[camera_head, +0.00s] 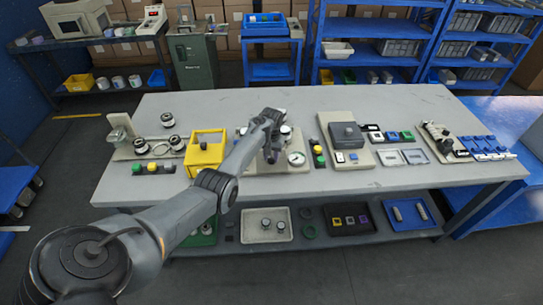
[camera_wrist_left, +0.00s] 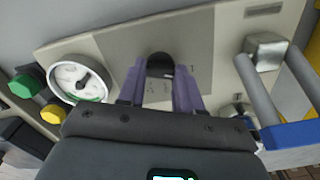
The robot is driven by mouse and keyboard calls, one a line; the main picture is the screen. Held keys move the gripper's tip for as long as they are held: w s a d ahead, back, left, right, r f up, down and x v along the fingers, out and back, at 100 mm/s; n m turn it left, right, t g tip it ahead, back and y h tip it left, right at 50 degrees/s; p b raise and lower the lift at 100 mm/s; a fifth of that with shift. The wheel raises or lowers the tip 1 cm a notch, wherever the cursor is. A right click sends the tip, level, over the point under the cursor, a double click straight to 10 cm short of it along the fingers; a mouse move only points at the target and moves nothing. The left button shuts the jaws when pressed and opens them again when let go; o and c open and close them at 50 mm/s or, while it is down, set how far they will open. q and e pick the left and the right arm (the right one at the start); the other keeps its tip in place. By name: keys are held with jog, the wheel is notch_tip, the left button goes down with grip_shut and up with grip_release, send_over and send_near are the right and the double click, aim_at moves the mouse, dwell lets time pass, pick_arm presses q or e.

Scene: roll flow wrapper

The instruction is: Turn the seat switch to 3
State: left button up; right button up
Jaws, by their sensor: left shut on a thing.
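A beige panel (camera_head: 263,169) sits on the table's middle, with a round white gauge (camera_head: 296,158) on it. My left gripper (camera_head: 270,155) reaches down over this panel from the left and hides part of it. In the left wrist view, its two purple fingers (camera_wrist_left: 160,78) are closed around a dark round knob (camera_wrist_left: 160,62), which appears to be the seat switch. The knob stands on a grey plate (camera_wrist_left: 199,50) with small markings. The markings are too small to read, so I cannot tell the switch position. The gauge (camera_wrist_left: 78,80) is left of the fingers. My right gripper is not seen.
A metal handle with a blue bar (camera_wrist_left: 300,134) stands close on the right. A yellow frame (camera_head: 205,152) and a beige unit (camera_head: 345,138) flank the panel on the table.

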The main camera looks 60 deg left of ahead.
pick_arm(q)
jog(key=shift+r+m+p, duration=0.1)
jog(key=shift+m+p, duration=0.7)
jog(key=shift+m, duration=0.4)
jog(key=m+p, duration=0.1)
jog(key=m, duration=0.2)
jog(key=shift+m, duration=0.3)
jog(key=m, duration=0.4)
jog(key=shift+m+b, duration=0.4)
jog(key=shift+m, duration=1.4)
jog(key=o, duration=1)
jog(key=shift+o, duration=0.2)
